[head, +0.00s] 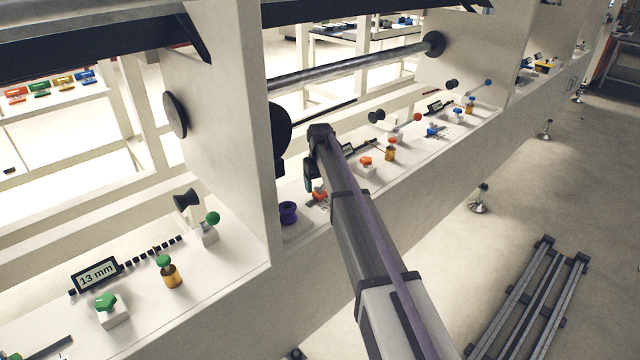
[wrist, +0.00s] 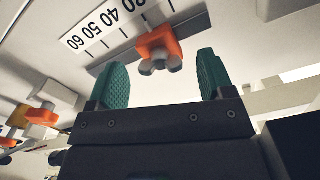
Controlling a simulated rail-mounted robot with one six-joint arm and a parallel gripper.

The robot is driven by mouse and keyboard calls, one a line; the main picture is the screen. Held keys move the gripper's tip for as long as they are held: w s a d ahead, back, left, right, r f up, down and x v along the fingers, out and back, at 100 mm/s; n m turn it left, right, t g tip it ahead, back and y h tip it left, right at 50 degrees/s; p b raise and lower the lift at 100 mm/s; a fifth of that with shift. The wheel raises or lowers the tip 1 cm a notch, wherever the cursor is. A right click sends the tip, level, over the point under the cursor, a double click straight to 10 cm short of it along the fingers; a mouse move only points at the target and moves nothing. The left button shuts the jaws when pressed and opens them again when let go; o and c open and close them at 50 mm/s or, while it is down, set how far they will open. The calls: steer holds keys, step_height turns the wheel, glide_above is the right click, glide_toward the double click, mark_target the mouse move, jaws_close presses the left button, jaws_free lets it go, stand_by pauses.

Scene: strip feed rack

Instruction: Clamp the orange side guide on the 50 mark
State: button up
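The orange side guide (wrist: 158,46) is in the upper middle of the wrist view, with a grey wing-shaped clamp knob (wrist: 160,66) on its near side. It sits at the edge of a white scale (wrist: 110,28) printed 60, 50, 40 and on. The guide is to the right of the 40 figure, away from the 50; its exact reading is not clear. My gripper (wrist: 162,78) is open and empty, its green fingers on either side of the knob and apart from it. In the head view the guide (head: 320,196) is partly hidden behind my gripper (head: 310,183).
An orange-topped button (head: 366,161) and an orange-capped amber post (head: 390,151) stand farther along the ledge. The upright panel (head: 220,130) bounds this bay. Another orange part (wrist: 42,114) shows left in the wrist view.

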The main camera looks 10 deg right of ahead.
step_height(320, 180, up, 11)
steer(key=p, duration=1)
steer(key=shift+p, duration=0.4)
steer(key=s+r+m+p, duration=0.1)
steer(key=s+r+p, duration=0.1)
steer(key=s, duration=1.7)
steer(key=s+r+m+p, duration=0.1)
steer(key=s+r+p, duration=0.2)
steer(key=s, duration=1.7)
steer(key=shift+s+d+r+m+p, duration=0.15)
steer(key=shift+d+r+m+p, duration=0.1)
steer(key=shift+m+p, duration=0.15)
